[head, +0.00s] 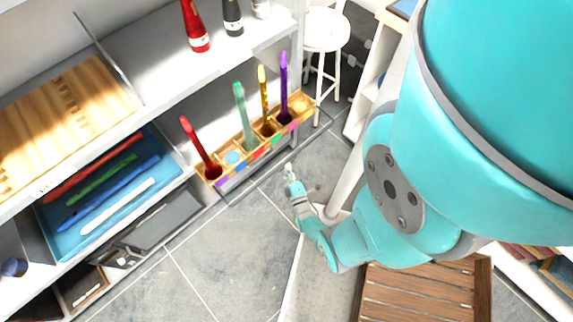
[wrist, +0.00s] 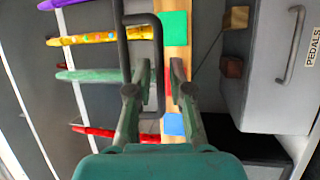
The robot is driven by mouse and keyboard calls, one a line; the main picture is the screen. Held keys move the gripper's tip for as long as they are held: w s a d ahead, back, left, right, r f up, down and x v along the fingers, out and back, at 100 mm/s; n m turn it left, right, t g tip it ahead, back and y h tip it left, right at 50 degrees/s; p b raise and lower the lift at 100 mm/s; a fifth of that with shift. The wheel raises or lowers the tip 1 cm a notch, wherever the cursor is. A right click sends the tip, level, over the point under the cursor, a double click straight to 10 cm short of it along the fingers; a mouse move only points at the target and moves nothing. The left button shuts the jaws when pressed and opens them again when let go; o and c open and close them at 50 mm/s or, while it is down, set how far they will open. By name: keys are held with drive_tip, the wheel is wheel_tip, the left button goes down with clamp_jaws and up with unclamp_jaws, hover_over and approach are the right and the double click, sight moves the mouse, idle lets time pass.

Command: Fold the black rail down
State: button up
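The black rail (wrist: 159,60) shows in the wrist view as a dark bent bar in front of the wooden rack. One long stretch of it runs up the picture between my fingers. In the head view a thin dark rail (head: 262,178) runs along the front of the rack. My gripper (wrist: 160,68) is open, with one finger on each side of the bar and gaps visible. In the head view my gripper (head: 289,172) is small, just in front of the rack. Contact with the rail cannot be told.
The wooden rack (head: 227,182) holds upright red, green, yellow and purple instruments and has coloured squares along its front. A drawer labelled PEDALS (wrist: 280,65) has a grey handle. A blue tray (head: 60,222) of coloured sticks lies left. A white stool (head: 325,30) stands behind. Tiled floor is open in front.

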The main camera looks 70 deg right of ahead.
drive_tip(key=shift+w+d+r, duration=0.15)
drive_tip(key=shift+w+d, duration=0.2)
drive_tip(key=shift+d, duration=0.2)
clamp_jaws()
